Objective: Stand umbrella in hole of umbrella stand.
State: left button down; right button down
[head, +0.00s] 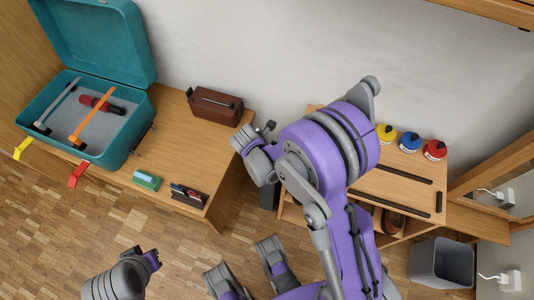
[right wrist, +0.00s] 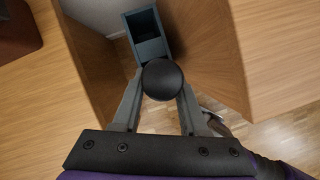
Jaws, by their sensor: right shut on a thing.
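In the right wrist view my right gripper (right wrist: 160,92) is shut on the umbrella, whose round black knob (right wrist: 162,79) faces the camera. The umbrella's shaft and tip are hidden below the knob. The blue-grey umbrella stand (right wrist: 150,49), with a dark square hole, shows just beyond the knob, down between two wooden sides. I cannot tell whether the tip is in the hole. In the head view the stand is a dark shape (head: 268,196) in the gap right of the desk, largely behind my right arm.
The wooden desk (head: 180,160) bears an open teal case (head: 125,128), a brown box (head: 215,104) and small items near its front edge. A low shelf (head: 405,172) with paint pots stands to the right, beside a grey bin (head: 441,262). The gap between desk and shelf is narrow.

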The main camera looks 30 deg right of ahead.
jog(key=shift+f, duration=0.3)
jog(key=shift+c, duration=1.8)
grip_release()
jog(key=p+v, duration=0.2)
jog(key=v, duration=0.8)
jog(key=shift+r, duration=0.4)
jog(key=shift+a, duration=0.15)
